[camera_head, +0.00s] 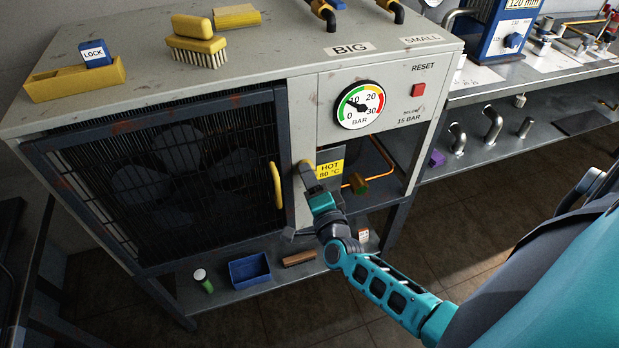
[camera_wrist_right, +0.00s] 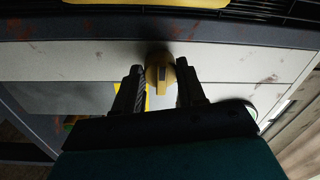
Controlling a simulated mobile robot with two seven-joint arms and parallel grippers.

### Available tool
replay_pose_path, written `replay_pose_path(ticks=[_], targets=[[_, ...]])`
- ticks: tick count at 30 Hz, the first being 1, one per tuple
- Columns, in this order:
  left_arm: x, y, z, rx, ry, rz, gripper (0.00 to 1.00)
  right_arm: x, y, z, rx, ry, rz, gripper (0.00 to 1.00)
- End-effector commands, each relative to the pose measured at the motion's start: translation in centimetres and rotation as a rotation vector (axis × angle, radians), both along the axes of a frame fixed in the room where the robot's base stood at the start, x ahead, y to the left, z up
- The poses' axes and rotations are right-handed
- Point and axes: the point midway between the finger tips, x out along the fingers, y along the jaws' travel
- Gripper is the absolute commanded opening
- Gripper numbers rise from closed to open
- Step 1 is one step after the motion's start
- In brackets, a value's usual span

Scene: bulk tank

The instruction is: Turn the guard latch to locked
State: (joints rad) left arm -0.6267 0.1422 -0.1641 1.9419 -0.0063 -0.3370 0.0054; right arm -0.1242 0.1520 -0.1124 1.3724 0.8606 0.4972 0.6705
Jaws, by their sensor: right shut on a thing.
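The guard latch (camera_wrist_right: 160,72) is a small yellow knob with a raised grip on the pale post beside the fan guard. In the wrist view it sits between my right gripper's two fingers (camera_wrist_right: 160,88), which are shut on it; its grip runs up and down in that picture. In the head view my right gripper (camera_head: 308,176) reaches the post and mostly hides the latch. The dark mesh guard door (camera_head: 165,180) with its yellow handle (camera_head: 276,185) stands closed just left of it. My left gripper is not in view.
A yellow HOT sign (camera_head: 330,169) and copper pipe (camera_head: 381,152) are close right of my gripper. The pressure gauge (camera_head: 360,104) and red reset button (camera_head: 418,90) are above. A blue bin (camera_head: 250,270) stands on the lower shelf. A brush (camera_head: 196,45) and LOCK block (camera_head: 95,54) rest on top.

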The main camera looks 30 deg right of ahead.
Motion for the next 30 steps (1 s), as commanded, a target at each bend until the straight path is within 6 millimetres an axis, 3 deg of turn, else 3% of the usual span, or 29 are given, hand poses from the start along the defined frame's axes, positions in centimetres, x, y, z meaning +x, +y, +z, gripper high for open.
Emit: replay_pose_path(ticks=[12, 13, 18, 21, 30], targets=[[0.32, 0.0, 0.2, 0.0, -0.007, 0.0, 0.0, -0.03, 0.01, -0.07, -0.011, 0.004, 0.0, 0.09], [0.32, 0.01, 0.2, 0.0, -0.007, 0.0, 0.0, -0.03, 0.01, -0.07, -0.011, 0.004, 0.0, 0.41], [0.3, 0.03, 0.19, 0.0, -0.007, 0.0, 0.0, -0.03, 0.0, -0.05, -0.009, 0.004, 0.0, 0.57], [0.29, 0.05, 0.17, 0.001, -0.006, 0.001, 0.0, -0.02, 0.0, -0.04, -0.01, 0.003, 0.0, 0.65], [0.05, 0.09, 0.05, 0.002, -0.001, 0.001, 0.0, -0.41, 0.08, -0.09, -0.008, 0.003, 0.0, 0.65]])
